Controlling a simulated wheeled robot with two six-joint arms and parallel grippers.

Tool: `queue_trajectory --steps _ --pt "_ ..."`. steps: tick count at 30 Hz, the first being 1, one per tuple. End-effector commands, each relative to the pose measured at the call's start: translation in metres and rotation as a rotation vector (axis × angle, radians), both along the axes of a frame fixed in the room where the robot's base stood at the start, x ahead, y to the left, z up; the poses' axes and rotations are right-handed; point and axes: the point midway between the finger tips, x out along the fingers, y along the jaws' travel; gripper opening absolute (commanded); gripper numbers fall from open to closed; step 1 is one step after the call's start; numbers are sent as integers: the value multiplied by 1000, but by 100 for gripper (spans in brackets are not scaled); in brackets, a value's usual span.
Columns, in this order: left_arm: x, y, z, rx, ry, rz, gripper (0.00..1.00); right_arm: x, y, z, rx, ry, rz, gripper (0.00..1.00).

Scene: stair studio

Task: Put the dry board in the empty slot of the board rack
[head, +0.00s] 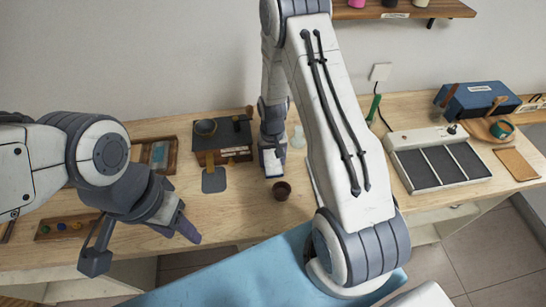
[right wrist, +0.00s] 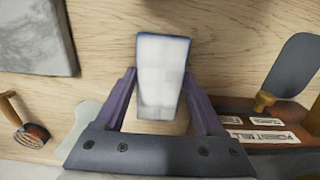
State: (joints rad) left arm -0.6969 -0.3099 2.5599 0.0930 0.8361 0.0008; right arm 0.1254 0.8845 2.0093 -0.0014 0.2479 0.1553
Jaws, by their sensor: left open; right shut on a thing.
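My right gripper (head: 271,163) is over the middle back of the bench, pointing down. In the right wrist view it is shut on a pale white board (right wrist: 163,72) with a blue edge, which sits between its two fingers. My left gripper (head: 140,246) is open and empty at the front left of the bench. I cannot tell for sure which thing is the board rack. A dark box with labels (head: 238,153) stands left of my right gripper.
A white unit with three dark panels (head: 437,158) and a blue box (head: 478,100) stand at the right. My right arm hides part of the middle bench.

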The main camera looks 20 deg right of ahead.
Motion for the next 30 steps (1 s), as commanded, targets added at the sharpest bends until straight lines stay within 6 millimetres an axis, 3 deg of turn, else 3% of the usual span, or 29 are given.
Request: queue_trajectory --steps 9,10,12,23,30 --pt "0 0 -3 0 0 0 50 0 0 -3 0 -1 0 0" --pt "0 0 -2 0 0 0 50 0 0 -2 0 -1 0 83" --pt "0 0 -2 0 0 0 50 0 0 -2 0 -1 0 100" --pt "0 0 -3 0 0 0 50 1 0 5 -1 -3 0 100" --pt "0 0 -16 0 0 2 50 2 0 43 -1 -8 0 100"
